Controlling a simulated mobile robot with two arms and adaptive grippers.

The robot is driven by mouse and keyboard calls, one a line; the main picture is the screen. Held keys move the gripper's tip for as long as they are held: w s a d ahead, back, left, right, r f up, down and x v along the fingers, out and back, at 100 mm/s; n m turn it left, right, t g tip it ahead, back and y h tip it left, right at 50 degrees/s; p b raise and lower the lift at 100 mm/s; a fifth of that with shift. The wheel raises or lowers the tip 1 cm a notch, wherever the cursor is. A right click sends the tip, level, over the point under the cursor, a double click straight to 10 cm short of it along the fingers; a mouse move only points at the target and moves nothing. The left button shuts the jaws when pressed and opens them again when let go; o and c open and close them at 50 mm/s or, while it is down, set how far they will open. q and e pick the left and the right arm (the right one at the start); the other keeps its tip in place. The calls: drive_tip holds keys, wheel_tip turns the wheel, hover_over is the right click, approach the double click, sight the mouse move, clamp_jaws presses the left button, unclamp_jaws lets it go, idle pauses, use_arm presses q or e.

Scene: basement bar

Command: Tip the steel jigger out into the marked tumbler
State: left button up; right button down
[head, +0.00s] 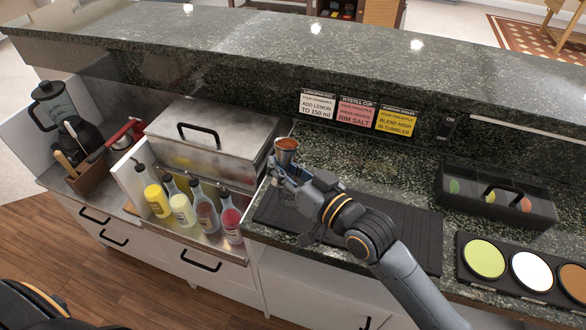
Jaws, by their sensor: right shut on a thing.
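The steel jigger (287,157) is a small metal cup with something reddish-brown at its top. It looks about upright in the head view. My right gripper (281,172) is shut on the jigger, near the left end of the black ribbed mat (413,236). The gripper covers the jigger's lower part. I cannot make out a marked tumbler. My left gripper does not show.
A steel lidded bin (217,133) and several squeeze bottles (181,209) stand left of the gripper. A black caddy (496,196) and a tray of coloured discs (508,284) are at right. Recipe cards (357,113) line the raised ledge. A blender (55,108) stands far left.

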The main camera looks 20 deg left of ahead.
drive_tip(key=shift+r+m, duration=0.25)
drive_tip(key=shift+m, duration=0.05)
drive_tip(key=shift+s+f, duration=0.1)
drive_tip(key=shift+f, duration=0.05)
drive_tip(key=shift+s+a+f+m+g+h+p, duration=0.15)
drive_tip(key=shift+f+m+g+p, duration=0.1)
drive_tip(key=shift+f+m+p, duration=0.4)
drive_tip(key=shift+s+d+f+m+g+h+p, duration=0.15)
drive_tip(key=shift+m+g+p, duration=0.2)
drive_tip(key=shift+m, duration=0.6)
drive_tip(key=shift+s+a+r+m+p, duration=0.15)
drive_tip(key=shift+r+m+p, duration=0.45)
drive_tip(key=shift+p, duration=0.6)
drive_tip(key=shift+s+f+m+g+p, duration=0.1)
drive_tip(key=shift+f+m+g+p, duration=0.2)
drive_tip(key=shift+f+m+p, duration=0.35)
idle(0.8)
drive_tip(key=shift+s+r+m+g+h+p, duration=0.1)
drive_tip(key=shift+r+m+g+h+p, duration=0.25)
drive_tip(key=shift+r+m+p, duration=0.4)
idle(0.5)
drive_tip(key=shift+s+a+f+m+g+p, duration=0.1)
drive_tip(key=shift+f+m+g+p, duration=0.45)
drive_tip(key=shift+m, duration=0.75)
idle(0.4)
